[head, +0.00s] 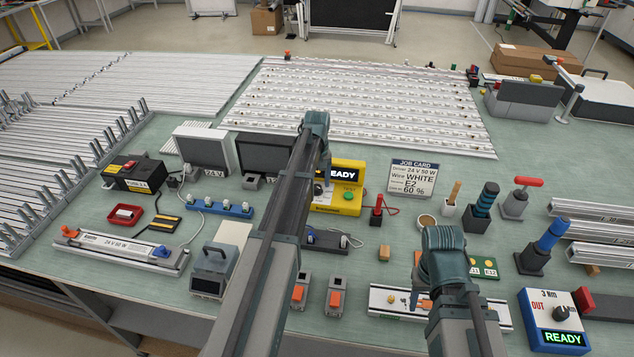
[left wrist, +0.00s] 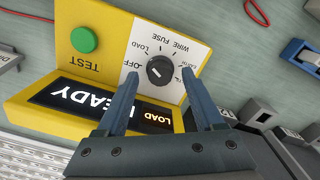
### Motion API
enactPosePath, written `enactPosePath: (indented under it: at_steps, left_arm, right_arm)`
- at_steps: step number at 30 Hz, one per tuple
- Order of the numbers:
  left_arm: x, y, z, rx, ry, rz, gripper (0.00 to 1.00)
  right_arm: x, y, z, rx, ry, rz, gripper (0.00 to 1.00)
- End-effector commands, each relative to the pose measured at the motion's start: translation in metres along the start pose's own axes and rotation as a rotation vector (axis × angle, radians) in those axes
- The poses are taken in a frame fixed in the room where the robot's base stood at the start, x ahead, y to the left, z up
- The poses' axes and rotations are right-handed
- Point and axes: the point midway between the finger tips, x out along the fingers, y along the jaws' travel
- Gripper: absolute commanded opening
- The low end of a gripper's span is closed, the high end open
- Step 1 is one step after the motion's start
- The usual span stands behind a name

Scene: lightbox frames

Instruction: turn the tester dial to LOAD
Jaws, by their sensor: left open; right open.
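The yellow tester (head: 350,172) stands mid-bench in the head view, partly behind my left arm. In the left wrist view its black dial (left wrist: 160,70) sits on a white face marked OFF, LOAD, WIRE, FUSE and a partly covered label. The tester's display (left wrist: 95,105) reads READY, with LOAD lit in orange. I cannot read the dial's pointer surely. My left gripper (left wrist: 159,76) is open, one finger on each side of the dial in the picture; I cannot tell whether they touch it. My right gripper (head: 417,284) is open, away from the tester, mostly hidden by its arm.
A green TEST button (left wrist: 84,39) is beside the dial. A job card (head: 412,178) stands right of the tester, with a red-handled tool (head: 376,212) in front. A blue-and-white READY torque box (head: 556,318) is at the front right. Bare bench shows between the small items.

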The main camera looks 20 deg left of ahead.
Motion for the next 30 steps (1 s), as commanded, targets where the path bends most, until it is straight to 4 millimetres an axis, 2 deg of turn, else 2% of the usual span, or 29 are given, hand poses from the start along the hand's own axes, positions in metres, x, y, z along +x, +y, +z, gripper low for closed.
enactPosePath:
  at_steps: [1, 21, 25, 30]
  left_arm:
    - [-0.010, 0.000, 0.000, 0.000, 0.000, 0.000, 0.69]
    - [-0.110, 0.000, 0.000, 0.000, 0.000, 0.000, 0.69]
    - [-0.123, 0.000, 0.000, 0.000, 0.000, 0.000, 0.69]
    - [-0.128, 0.000, 0.000, 0.000, 0.000, 0.000, 0.69]
  right_arm:
    - [-0.010, 0.001, 0.001, 0.000, 0.000, 0.000, 0.52]
    - [-0.109, 0.010, 0.006, -0.001, 0.000, 0.000, 0.52]
    - [-0.122, 0.012, 0.007, 0.003, 0.000, -0.001, 0.52]
    - [-0.127, 0.012, 0.007, 0.006, 0.000, -0.002, 0.52]
